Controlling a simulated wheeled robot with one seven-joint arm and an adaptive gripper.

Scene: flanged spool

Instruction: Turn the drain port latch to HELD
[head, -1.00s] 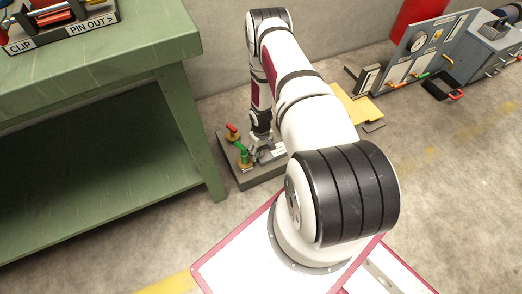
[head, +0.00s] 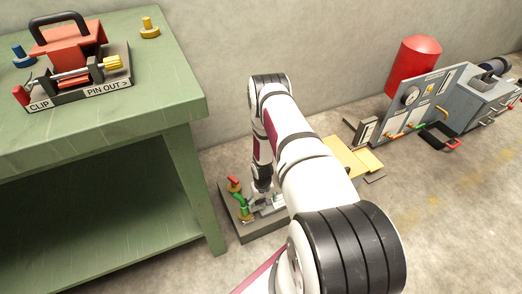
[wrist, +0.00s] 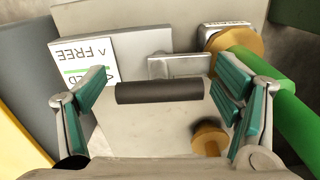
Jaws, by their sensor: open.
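The drain port latch shows in the wrist view as a pale metal plate with a dark cylindrical grip (wrist: 160,92). A white label (wrist: 88,62) beside it reads FREE, upside down, with a second word partly hidden by a finger. My gripper (wrist: 160,88) is open, its teal-padded fingers on either side of the dark grip, with gaps at both ends. I cannot tell how far the grip lies below the fingertips. In the head view my gripper (head: 259,198) is small, low over the dark fixture base (head: 247,231), and my arm hides part of the fixture.
A green pipe (wrist: 280,100) with a brass flange (wrist: 232,38) stands close right of my fingers. In the head view, a green bench (head: 190,125) stands left, its leg near the fixture. A grey panel (head: 410,105) and red cylinder (head: 414,62) stand right. Floor at lower right is clear.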

